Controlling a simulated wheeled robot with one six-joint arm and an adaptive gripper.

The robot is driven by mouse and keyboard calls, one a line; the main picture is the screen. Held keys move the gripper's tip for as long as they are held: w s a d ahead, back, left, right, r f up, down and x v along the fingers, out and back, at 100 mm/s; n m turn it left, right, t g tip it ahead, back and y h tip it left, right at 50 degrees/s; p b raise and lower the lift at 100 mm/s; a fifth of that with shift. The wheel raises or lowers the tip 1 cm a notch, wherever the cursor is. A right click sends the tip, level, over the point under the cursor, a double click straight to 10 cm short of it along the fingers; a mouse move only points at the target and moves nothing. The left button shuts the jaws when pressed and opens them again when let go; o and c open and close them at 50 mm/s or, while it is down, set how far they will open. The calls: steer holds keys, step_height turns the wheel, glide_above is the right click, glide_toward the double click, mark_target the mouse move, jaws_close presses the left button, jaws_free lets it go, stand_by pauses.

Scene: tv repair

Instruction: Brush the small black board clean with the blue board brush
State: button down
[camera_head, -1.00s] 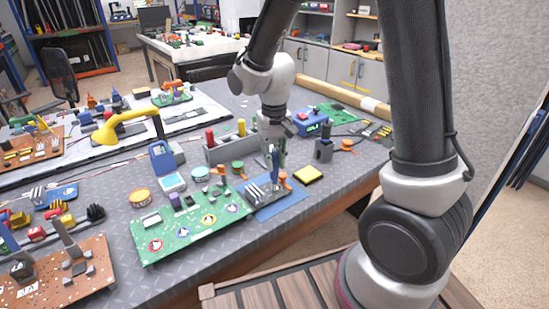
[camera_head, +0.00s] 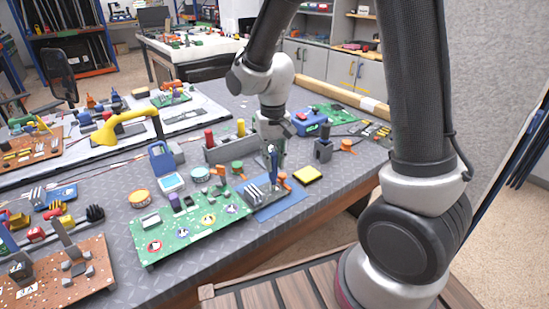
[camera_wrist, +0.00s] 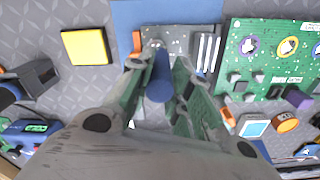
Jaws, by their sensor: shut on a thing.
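The small black board (camera_head: 256,197) lies on a blue mat (camera_head: 287,206) near the front of the bench. It also shows in the wrist view (camera_wrist: 183,42) with silver bars on one side and an orange part at its other end. My gripper (camera_head: 272,158) points down over the board and is shut on the blue board brush (camera_wrist: 160,77), whose handle stands roughly upright. The brush's lower end is at the board, but the fingers and handle hide the bristles, so I cannot tell whether they touch it.
A large green board (camera_head: 190,222) lies just left of the small board. A yellow block (camera_head: 308,174) sits to the right. A grey tray (camera_head: 222,152) with a red and a yellow handle stands behind. Small orange and green spools are close by.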

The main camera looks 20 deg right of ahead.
steer(key=shift+d, duration=0.15)
steer(key=shift+w+d, duration=0.2)
steer(key=shift+d, duration=0.35)
steer(key=shift+s+a, duration=0.2)
steer(key=shift+a, duration=0.5)
steer(key=shift+r, duration=3.5)
